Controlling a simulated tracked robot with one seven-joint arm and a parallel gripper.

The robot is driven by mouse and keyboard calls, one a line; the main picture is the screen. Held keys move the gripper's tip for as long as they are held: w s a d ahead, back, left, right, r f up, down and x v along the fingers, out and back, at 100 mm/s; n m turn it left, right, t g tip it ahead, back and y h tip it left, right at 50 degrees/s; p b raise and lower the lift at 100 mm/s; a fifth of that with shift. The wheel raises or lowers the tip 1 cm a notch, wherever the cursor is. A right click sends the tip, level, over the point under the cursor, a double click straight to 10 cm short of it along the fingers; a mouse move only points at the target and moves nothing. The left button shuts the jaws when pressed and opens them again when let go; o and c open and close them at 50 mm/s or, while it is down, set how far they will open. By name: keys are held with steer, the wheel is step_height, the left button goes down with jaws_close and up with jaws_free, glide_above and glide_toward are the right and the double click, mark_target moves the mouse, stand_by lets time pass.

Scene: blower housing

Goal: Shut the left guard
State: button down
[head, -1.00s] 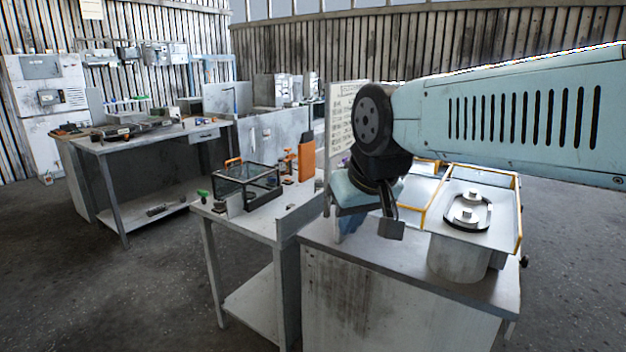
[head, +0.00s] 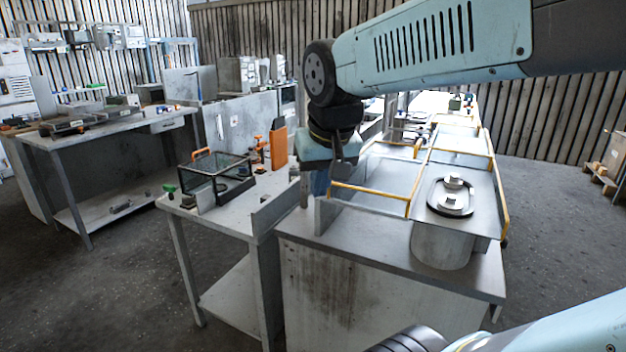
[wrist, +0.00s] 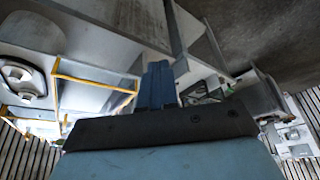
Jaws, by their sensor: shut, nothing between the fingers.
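The blower housing bench top (head: 400,248) carries a round drum (head: 440,245) with an oval fitting (head: 450,197) above it. Left of the fitting is a pale see-through panel with a yellow-edged frame, which looks like the left guard (head: 372,193). Its yellow bars also show in the wrist view (wrist: 95,80). I cannot tell how far the guard is swung. My gripper (head: 320,186) hangs at the panel's left end, its blue fingers pointing down. The fingers are together and empty in the wrist view (wrist: 158,78). Whether they touch the guard is unclear.
A side table (head: 225,215) to the left carries a glass-sided box (head: 215,178) and an orange upright block (head: 278,147). More yellow-edged panels (head: 460,150) stand behind. Another workbench (head: 100,135) is at the far left. Open floor lies at the front left.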

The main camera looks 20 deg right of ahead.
steer(key=w+d+f+m+g+h, duration=0.25)
steer(key=w+m, duration=0.25)
steer(key=w, duration=0.9)
steer(key=w+d+f+m+g+h, duration=0.15)
steer(key=w+m+g+h, duration=0.3)
steer(key=w, duration=0.95)
steer(key=shift+m+t, duration=0.35)
steer(key=shift+t, duration=0.05)
steer(key=x, duration=0.3)
steer(key=s+x, duration=0.1)
steer(key=x, duration=0.3)
steer(key=s+d+r+x, duration=0.1)
steer(key=x, duration=0.3)
steer(key=shift+s+d, duration=0.3)
steer(key=shift+d, duration=0.05)
